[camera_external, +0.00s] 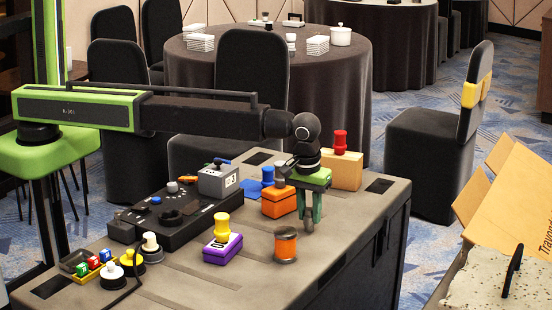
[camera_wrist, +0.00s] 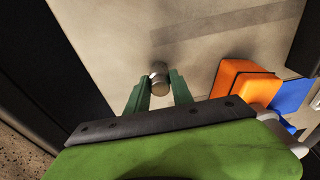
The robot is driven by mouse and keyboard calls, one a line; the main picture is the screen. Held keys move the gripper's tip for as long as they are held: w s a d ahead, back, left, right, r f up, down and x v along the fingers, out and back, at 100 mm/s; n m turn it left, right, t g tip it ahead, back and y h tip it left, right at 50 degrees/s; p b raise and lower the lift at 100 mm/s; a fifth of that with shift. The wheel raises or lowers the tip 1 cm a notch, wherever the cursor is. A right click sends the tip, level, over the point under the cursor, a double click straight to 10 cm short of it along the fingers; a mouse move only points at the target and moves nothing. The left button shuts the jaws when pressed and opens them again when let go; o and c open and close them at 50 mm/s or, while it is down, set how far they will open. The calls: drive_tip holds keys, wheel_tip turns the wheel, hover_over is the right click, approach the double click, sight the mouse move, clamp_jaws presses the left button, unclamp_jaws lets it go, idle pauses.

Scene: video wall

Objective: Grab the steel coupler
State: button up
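The steel coupler (camera_wrist: 158,82) is a small grey metal cylinder. In the wrist view it sits between the two green fingertips of my gripper (camera_wrist: 159,88), with no clear gap on either side. In the external view my gripper (camera_external: 310,212) points straight down near the right part of the grey bench top. The coupler (camera_external: 308,226) shows there only as a small dark grey piece between the fingertips, partly hidden by them. It is at or just above the bench; I cannot tell which.
An orange spool (camera_external: 286,245) stands in front of my gripper. An orange box (camera_external: 279,202) is to its left, also in the wrist view (camera_wrist: 243,84). A tan block with a red knob (camera_external: 341,166) is behind. A purple block (camera_external: 222,247) and black control panel (camera_external: 176,219) are further left.

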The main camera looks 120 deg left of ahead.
sight(307, 209)
clamp_jaws()
drive_tip(key=shift+r, duration=0.25)
drive_tip(key=r+p, duration=0.2)
drive_tip(key=d+r+p, duration=0.1)
drive_tip(key=r+p, duration=0.2)
drive_tip(key=shift+s, duration=0.2)
drive_tip(key=s+d+r+p, duration=0.3)
drive_tip(key=d+r+p, duration=0.2)
drive_tip(key=d, duration=0.5)
drive_tip(key=shift+r+p, duration=0.25)
drive_tip(key=shift+p, duration=0.25)
